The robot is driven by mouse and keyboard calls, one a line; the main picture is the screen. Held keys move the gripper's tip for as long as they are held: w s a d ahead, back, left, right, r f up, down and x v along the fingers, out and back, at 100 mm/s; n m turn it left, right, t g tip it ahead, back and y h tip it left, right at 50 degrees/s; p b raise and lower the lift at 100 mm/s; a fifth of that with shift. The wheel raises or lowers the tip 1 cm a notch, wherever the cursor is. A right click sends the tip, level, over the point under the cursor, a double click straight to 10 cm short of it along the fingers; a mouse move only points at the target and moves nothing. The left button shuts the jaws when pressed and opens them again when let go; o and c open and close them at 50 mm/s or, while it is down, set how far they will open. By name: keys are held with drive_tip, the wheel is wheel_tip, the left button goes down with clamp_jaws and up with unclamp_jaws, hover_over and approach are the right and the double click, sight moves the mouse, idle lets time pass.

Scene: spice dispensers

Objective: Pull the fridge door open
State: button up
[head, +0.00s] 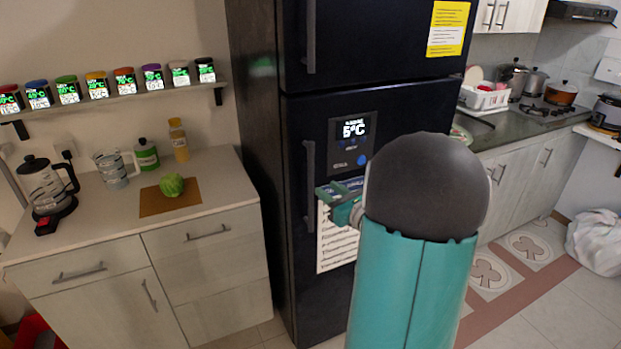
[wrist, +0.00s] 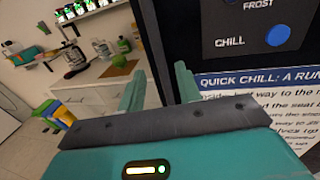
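The dark two-door fridge (head: 400,110) stands in the middle of the head view, both doors looking shut. Its lower door has a vertical handle (head: 309,175) near the left edge, a display reading 5°C (head: 352,130) and a white text sheet (head: 336,250). My gripper (head: 324,193) is in front of this door, just right of the handle in the picture. In the wrist view its two fingers (wrist: 158,85) are apart. A dark vertical strip shows between them; I cannot tell whether it is handle or door edge. My arm hides part of the lower door.
A counter (head: 225,185) with a coffee maker (head: 48,190), a bottle and a green vegetable (head: 171,184) stands left of the fridge. A shelf (head: 120,98) of spice dispensers hangs above it. Stove and cabinets are at right; a white bag (head: 597,240) lies on the floor.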

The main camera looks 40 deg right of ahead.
sight(313, 179)
drive_tip(key=w, duration=0.8)
drive_tip(key=shift+w+d, duration=0.15)
drive_tip(key=shift+d, duration=0.15)
clamp_jaws()
